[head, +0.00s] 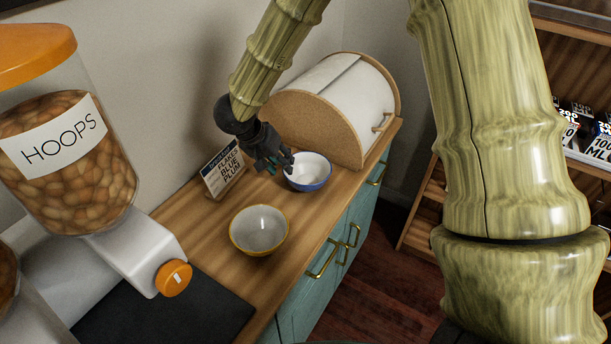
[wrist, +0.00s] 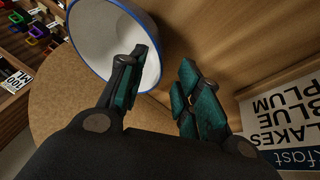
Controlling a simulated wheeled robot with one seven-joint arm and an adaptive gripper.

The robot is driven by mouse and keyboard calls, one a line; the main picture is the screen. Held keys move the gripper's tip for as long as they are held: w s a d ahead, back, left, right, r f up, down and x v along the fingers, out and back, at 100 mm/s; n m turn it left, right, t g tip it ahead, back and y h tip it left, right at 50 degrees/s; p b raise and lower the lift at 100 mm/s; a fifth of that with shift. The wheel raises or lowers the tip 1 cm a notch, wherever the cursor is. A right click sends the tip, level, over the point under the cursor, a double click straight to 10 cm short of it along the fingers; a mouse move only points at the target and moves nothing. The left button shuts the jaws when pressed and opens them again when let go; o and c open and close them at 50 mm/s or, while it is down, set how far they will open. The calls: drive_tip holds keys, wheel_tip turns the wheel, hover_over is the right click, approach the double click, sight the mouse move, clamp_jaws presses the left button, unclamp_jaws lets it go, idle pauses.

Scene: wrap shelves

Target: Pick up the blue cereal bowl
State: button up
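The blue cereal bowl (head: 310,174), white inside with a blue rim and outside, stands on the wooden counter (head: 197,215) in front of the bread box. In the wrist view the bowl (wrist: 92,42) shows at the upper left. My gripper (head: 283,165) is at the bowl's left rim in the head view. In the wrist view its fingers (wrist: 165,85) are spread apart with nothing held between them. One finger overlaps the bowl's inside; the other is outside the rim. I cannot tell whether either finger touches the bowl.
A yellow-rimmed bowl (head: 259,231) stands nearer on the counter. A small sign (head: 222,170) stands to the left of my gripper. A bread box (head: 323,108) is behind. A hoops dispenser (head: 66,150) fills the left. Shelves (head: 428,205) stand at the right.

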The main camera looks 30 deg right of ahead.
sight(307, 175)
drive_tip(key=shift+d+p+x, duration=0.25)
drive_tip(key=shift+p+x, duration=0.05)
drive_tip(key=shift+x, duration=1.95)
drive_tip(key=shift+s+r, duration=0.1)
drive_tip(key=shift+r, duration=0.2)
clamp_jaws()
